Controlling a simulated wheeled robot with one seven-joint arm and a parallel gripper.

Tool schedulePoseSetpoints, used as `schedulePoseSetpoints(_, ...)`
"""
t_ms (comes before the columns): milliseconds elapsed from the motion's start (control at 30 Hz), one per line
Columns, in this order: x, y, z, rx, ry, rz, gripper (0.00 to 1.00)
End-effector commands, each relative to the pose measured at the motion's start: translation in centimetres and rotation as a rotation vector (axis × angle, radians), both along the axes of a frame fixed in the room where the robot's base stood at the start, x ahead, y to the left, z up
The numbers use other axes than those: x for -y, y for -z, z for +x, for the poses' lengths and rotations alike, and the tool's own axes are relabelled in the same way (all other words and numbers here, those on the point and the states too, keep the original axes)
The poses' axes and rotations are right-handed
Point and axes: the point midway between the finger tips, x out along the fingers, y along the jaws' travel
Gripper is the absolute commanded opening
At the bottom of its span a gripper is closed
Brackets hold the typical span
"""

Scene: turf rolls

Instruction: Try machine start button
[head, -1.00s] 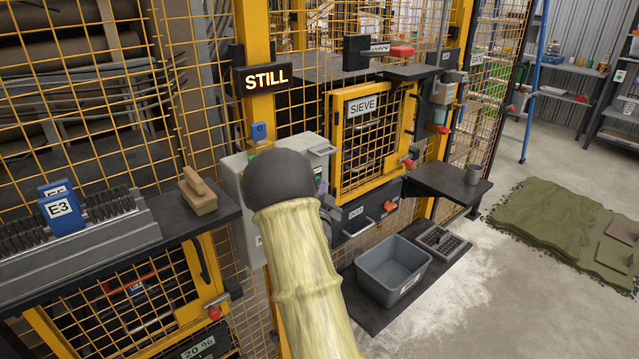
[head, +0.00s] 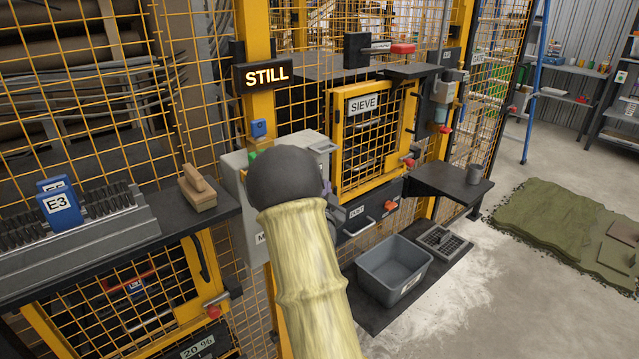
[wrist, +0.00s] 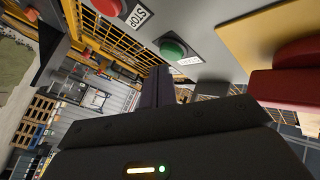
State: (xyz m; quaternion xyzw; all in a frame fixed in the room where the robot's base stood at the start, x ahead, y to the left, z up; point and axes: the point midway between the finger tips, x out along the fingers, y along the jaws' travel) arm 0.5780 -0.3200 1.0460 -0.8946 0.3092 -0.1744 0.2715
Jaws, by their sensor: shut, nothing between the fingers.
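A green button (wrist: 173,49) in a dark ring sits on a pale grey panel in the wrist view, with a small label (wrist: 188,62) beside it that is hard to read. A red button (wrist: 108,7) with a STOP label (wrist: 137,16) is to its left. My gripper (wrist: 158,84) is shut and empty, its dark fingers just below the green button; I see no clear contact. In the head view, my arm hides most of the grey control box (head: 234,168) and my gripper. A bit of green (head: 252,155) shows at the box. The lit sign (head: 264,77) reads STILL.
A large red part (wrist: 290,85) and a yellow surface (wrist: 265,30) are close on the wrist view's right. A brush (head: 197,189) lies on the left ledge. The SIEVE door (head: 370,130), a grey bin (head: 394,270) and a dark shelf (head: 440,183) are right of my arm.

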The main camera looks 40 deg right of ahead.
Motion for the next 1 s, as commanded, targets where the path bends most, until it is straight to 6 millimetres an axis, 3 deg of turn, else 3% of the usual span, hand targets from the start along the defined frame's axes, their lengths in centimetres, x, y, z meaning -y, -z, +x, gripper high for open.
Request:
schedulePoseSetpoints(467,0.0,0.1,-0.6,0.000,-0.001,0.000,0.00)
schedulePoseSetpoints(1000,0.2,0.1,-4.8,0.002,-0.003,-0.001,0.00)
